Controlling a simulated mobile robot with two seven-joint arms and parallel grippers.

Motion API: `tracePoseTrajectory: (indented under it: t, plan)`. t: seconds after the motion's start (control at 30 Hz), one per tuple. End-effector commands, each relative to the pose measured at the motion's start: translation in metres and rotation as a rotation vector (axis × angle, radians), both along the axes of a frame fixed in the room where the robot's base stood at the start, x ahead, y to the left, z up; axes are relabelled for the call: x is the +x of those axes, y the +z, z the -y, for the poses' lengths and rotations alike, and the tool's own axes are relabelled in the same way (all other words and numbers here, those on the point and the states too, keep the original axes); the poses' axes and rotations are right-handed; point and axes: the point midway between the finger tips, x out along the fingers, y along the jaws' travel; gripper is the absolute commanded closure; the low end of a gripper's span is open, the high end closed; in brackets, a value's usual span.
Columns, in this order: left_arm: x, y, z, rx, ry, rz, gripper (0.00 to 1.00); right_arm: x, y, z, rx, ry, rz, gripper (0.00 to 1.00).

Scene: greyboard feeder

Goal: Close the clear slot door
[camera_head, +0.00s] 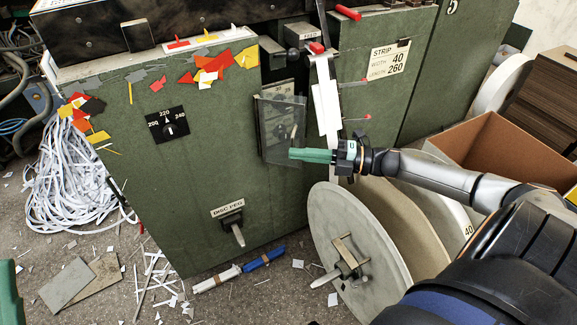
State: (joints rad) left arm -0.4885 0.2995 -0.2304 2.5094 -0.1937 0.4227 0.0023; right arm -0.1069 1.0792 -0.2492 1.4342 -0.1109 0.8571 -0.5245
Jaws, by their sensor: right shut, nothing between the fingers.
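The clear slot door (284,118) is a see-through panel on the green cabinet front, over a dark slot with a small plate behind it. It appears to stand out from the cabinet at an angle, but the exact gap is hard to judge. My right gripper (293,154) has green fingers, is shut and empty, and points left. Its tips overlap the lower right part of the door; I cannot tell whether they touch it. A green piece at the lower left edge, apparently part of my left gripper (9,291), is mostly cut off.
A large grey disc reel (335,225) stands below my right gripper. An open cardboard box (500,150) is at the right. A dial (168,126) and a disc peg (236,232) are on the cabinet. Paper strips (75,175) and scraps litter the floor.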

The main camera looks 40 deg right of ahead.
Motion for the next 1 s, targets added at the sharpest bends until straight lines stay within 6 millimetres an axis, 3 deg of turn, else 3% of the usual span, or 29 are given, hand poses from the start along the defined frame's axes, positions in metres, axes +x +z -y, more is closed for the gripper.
tracePoseTrajectory:
  t: [0.4,1.0]
  plan:
    - [0.001,-0.019,0.003,-0.015,-0.022,-0.025,0.50,0.010,0.000,0.034,-0.001,-0.004,0.003,1.00]
    - [0.000,-0.021,0.003,-0.011,-0.027,-0.026,0.50,0.014,0.000,0.040,0.000,-0.003,0.001,1.00]
